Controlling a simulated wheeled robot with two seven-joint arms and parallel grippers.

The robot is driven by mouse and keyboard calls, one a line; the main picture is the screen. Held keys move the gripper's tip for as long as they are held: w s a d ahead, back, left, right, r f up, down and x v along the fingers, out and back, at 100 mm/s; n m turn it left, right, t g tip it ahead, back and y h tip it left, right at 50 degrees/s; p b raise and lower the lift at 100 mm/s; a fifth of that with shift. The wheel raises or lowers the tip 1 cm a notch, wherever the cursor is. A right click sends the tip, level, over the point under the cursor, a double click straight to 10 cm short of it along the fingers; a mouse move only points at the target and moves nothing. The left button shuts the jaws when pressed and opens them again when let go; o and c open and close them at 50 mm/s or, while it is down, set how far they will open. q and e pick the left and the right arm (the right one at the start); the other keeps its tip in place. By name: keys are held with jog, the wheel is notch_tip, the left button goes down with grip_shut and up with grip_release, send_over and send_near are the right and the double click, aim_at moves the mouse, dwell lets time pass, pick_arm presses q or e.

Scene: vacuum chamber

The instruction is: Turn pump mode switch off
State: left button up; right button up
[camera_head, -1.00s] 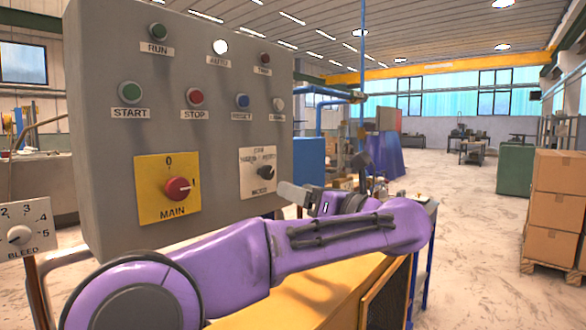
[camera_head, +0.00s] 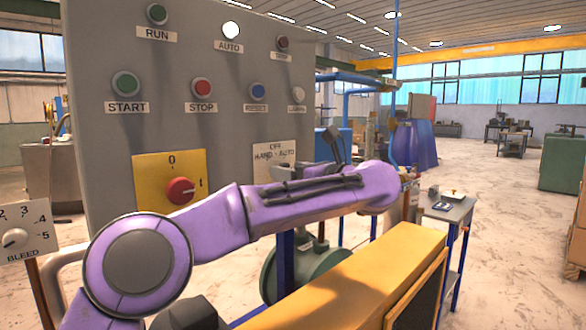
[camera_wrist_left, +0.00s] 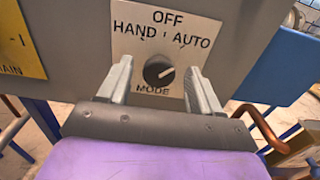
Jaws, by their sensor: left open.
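The pump mode switch (camera_wrist_left: 158,71) is a small black round knob on a white plate (camera_wrist_left: 165,38) marked OFF, HAND, AUTO and MODE. Its pale pointer mark leans right and up, toward AUTO. In the head view the plate (camera_head: 275,150) shows only its top; my left gripper (camera_head: 284,173) and forearm hide the knob. In the left wrist view my left gripper's two fingers are open, one on each side of the knob, with visible gaps to it. My right gripper is not in view.
The grey panel also bears a red MAIN switch (camera_head: 181,190) on a yellow plate, several buttons and a lit AUTO lamp (camera_head: 230,30). A BLEED dial (camera_head: 15,238) stands at the left. A yellow-topped cabinet (camera_head: 350,280) is below my arm at the right.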

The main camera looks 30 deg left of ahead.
pick_arm(q)
jog(key=c, duration=1)
jog(key=shift+s+a+f+n+b, duration=0.1)
jog(key=shift+f+n+b, duration=0.05)
jog(key=shift+n+b, duration=4.35)
jog(key=shift+c, duration=0.2)
jog(key=o, duration=1)
jog(key=shift+o, duration=0.2)
jog(key=shift+s, duration=0.1)
